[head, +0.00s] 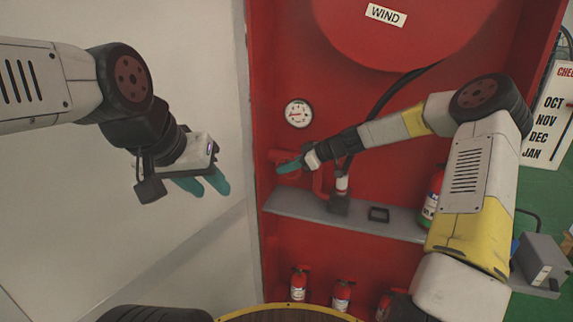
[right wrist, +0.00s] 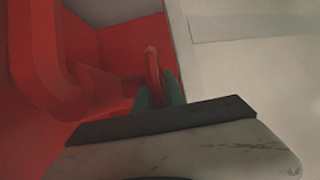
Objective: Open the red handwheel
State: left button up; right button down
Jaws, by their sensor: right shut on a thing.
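The red handwheel (head: 283,155) is on the left side of the red cabinet, below the round gauge, and is partly hidden by my right gripper. My right gripper (head: 289,166) is shut on the handwheel's rim. In the right wrist view a red bar of the handwheel (right wrist: 153,68) stands between the two teal fingers (right wrist: 158,92). My left gripper (head: 207,187) hangs in front of the pale wall, left of the cabinet. Its teal fingers look apart with nothing between them.
A grey shelf (head: 365,224) crosses the cabinet below the handwheel, with a nozzle (head: 340,192) on it. A red pipe (right wrist: 45,50) is close to my right gripper. Fire extinguishers (head: 299,284) stand lower down. The pale wall (head: 190,90) is bare on the left.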

jog(key=c, duration=1.4)
grip_release()
jog(key=v, duration=0.8)
jog(key=shift+f, duration=0.1)
